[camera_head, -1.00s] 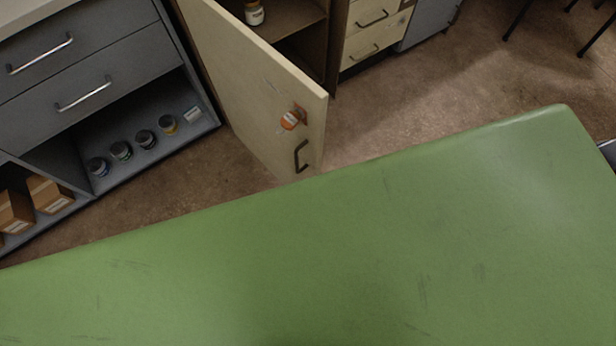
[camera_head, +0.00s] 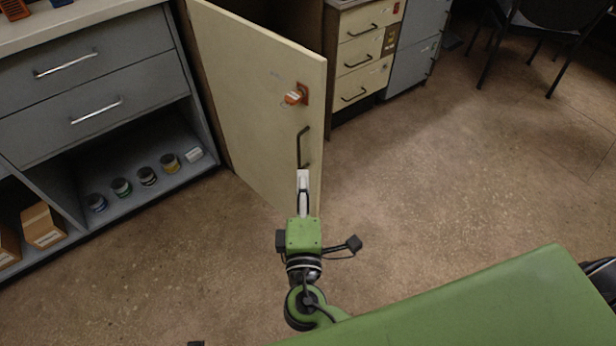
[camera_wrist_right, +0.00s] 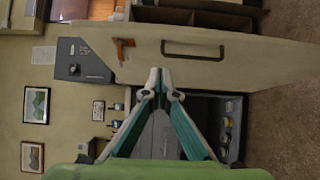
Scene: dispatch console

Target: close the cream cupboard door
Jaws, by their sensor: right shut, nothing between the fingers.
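The cream cupboard door (camera_head: 258,105) stands wide open, swung out from the cupboard. It carries a dark bar handle (camera_head: 299,147) and an orange latch with a tag (camera_head: 297,96) above it. My right gripper (camera_head: 303,174) is shut and empty, in front of the door's lower part just below the handle. Whether it touches the door cannot be told. In the right wrist view the door (camera_wrist_right: 250,58) lies sideways beyond the shut fingertips (camera_wrist_right: 166,92), with the handle (camera_wrist_right: 193,50) beside them, apart from them. My left gripper is not in view.
A grey drawer unit (camera_head: 90,68) with an open lower shelf of jars (camera_head: 121,187) and boxes stands left of the door. Cream drawers (camera_head: 362,52) stand right of the cupboard. The brown floor (camera_head: 430,170) right of the door is clear.

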